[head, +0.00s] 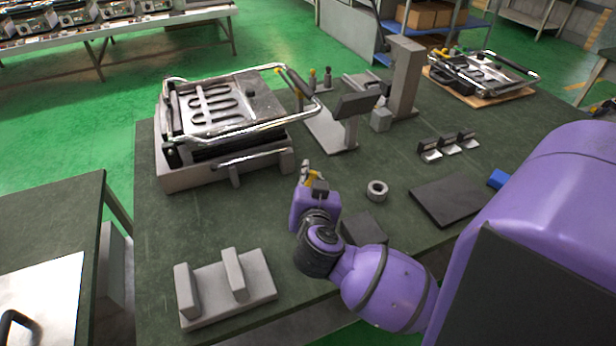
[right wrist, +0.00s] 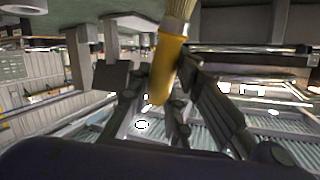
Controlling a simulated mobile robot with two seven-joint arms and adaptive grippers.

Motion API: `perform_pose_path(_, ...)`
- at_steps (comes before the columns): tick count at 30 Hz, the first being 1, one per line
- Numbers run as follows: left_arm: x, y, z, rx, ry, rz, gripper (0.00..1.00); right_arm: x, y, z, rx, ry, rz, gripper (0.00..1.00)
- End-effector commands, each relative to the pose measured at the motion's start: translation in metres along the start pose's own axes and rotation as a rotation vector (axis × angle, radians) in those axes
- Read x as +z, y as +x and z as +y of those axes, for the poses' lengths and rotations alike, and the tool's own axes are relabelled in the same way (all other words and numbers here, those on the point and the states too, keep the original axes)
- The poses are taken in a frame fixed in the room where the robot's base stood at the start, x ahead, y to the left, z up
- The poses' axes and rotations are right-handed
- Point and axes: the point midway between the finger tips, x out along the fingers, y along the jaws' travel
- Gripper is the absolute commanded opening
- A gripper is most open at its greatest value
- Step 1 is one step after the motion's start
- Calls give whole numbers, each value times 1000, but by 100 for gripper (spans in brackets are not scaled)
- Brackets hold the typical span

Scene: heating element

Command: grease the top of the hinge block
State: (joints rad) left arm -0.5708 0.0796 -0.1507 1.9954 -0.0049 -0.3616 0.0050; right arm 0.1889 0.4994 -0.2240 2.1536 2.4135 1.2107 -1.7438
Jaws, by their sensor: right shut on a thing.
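My right gripper (head: 309,176) is above the middle of the green-topped bench, to the right of the grill's front corner. In the right wrist view, its dark fingers (right wrist: 166,72) are shut on a brush (right wrist: 167,68) with a yellow handle and pale bristles at the top edge. In the head view only a bit of the yellow handle shows at the fingers. The grill (head: 222,112), with a looped heating element on its plate and a chrome handle, sits on the bench at left. I cannot tell which part is the hinge block. My left gripper is not in view.
A grey two-post fixture (head: 237,275) is at the bench's front left. A tilted dark panel on a stand (head: 357,104) and a tall grey column (head: 404,75) stand behind the gripper. A grey ring (head: 377,190) and dark mat (head: 450,200) lie to its right.

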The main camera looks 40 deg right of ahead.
Motion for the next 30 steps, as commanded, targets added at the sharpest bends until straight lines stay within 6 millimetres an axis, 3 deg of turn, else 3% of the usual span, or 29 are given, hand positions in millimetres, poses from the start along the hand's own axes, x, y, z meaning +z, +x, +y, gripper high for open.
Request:
perform_pose_path(8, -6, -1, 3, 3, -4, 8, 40, -2, 0, -1, -1, 1, 3, 0)
perform_pose_path(30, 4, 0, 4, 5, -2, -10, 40, 3, 1, 1, 0, 0, 1, 0)
